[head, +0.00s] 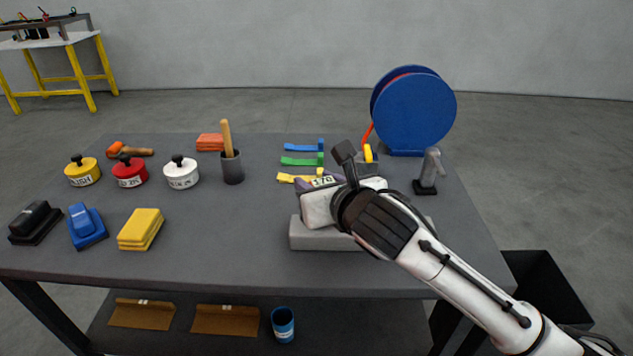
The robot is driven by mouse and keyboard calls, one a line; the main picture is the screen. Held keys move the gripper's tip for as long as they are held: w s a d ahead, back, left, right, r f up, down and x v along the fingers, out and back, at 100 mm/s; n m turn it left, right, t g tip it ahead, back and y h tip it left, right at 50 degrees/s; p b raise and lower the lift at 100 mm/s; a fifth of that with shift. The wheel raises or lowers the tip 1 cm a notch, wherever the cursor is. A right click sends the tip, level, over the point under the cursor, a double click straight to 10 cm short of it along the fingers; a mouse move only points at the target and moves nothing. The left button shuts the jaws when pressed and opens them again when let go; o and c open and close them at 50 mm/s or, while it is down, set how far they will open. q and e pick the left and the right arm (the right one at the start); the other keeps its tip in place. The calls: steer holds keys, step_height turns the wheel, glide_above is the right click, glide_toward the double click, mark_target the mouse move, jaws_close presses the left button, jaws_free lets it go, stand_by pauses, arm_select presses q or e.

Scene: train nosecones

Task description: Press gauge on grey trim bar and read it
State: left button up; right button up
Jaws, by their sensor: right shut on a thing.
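The grey trim bar (308,238) lies on the table right of the middle, with its right part behind my right arm. My right gripper (322,203) is over the bar and shut on the gauge (322,181). Only the gauge's upper part shows, with a small pale display that seems to read 170 or 1.70. The gripper hides the gauge's lower end, so I cannot tell whether it touches the bar. My left gripper is not in view.
Yellow, red and white lidded pots (182,174) and a dark cup (232,168) stand at the left and middle. Coloured strips (300,161) and a blue reel (413,112) are behind the bar. Yellow pads (140,229) lie front left. The table between pads and bar is clear.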

steer(key=shift+f, duration=0.65)
stand_by(1.0)
steer(key=shift+r, duration=0.1)
step_height(320, 180, up, 3)
steer(key=p, duration=0.3)
step_height(320, 180, up, 4)
steer(key=shift+p, duration=0.65)
steer(key=shift+d, duration=0.1)
stand_by(1.2)
